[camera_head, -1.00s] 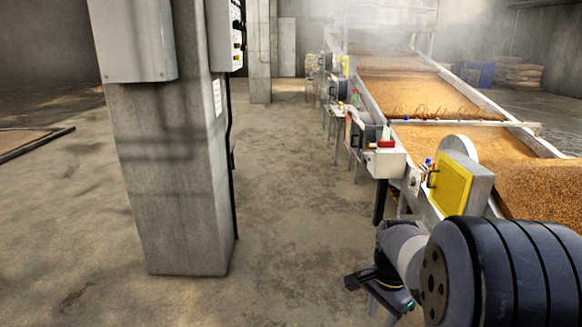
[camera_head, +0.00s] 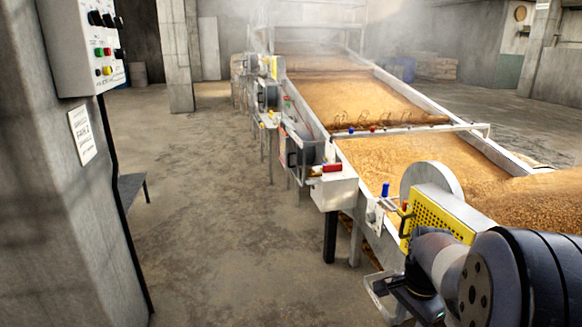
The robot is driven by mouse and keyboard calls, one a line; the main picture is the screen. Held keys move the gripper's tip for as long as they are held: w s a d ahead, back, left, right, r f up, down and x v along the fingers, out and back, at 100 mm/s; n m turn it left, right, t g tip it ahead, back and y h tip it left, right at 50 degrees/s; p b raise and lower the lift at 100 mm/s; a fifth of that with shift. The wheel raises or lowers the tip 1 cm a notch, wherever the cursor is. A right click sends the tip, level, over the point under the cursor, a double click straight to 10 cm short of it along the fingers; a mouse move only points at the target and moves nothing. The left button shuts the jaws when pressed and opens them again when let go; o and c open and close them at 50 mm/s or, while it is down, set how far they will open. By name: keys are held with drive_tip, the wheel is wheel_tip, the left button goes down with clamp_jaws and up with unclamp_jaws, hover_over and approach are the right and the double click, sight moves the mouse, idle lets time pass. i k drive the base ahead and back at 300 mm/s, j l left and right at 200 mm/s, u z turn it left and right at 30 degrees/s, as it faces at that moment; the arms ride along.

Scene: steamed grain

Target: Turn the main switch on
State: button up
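A pale control box (camera_head: 83,45) is mounted on the concrete pillar at the upper left. Its face has black knobs (camera_head: 101,18) and small red, green, yellow and blue controls. I cannot read which one is the main switch or how any is set. My gripper (camera_head: 398,300) is at the lower right, beside the conveyor's near end and far from the control box. It is partly hidden and dark, so its opening cannot be made out.
The concrete pillar (camera_head: 62,215) stands close on the left, with a label plate (camera_head: 82,135) below the box. A long conveyor bed of grain (camera_head: 360,100) runs along the right, with motors on its side. The floor (camera_head: 215,215) between them is clear.

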sight(336, 166)
drive_tip(key=i, duration=1.65)
drive_tip(key=i+z, duration=0.1)
drive_tip(key=i, duration=0.6)
drive_tip(key=i+j+z, duration=0.1)
drive_tip(key=i, duration=0.6)
drive_tip(key=i+j+z, duration=0.1)
drive_tip(key=i, duration=0.6)
drive_tip(key=j, duration=0.15)
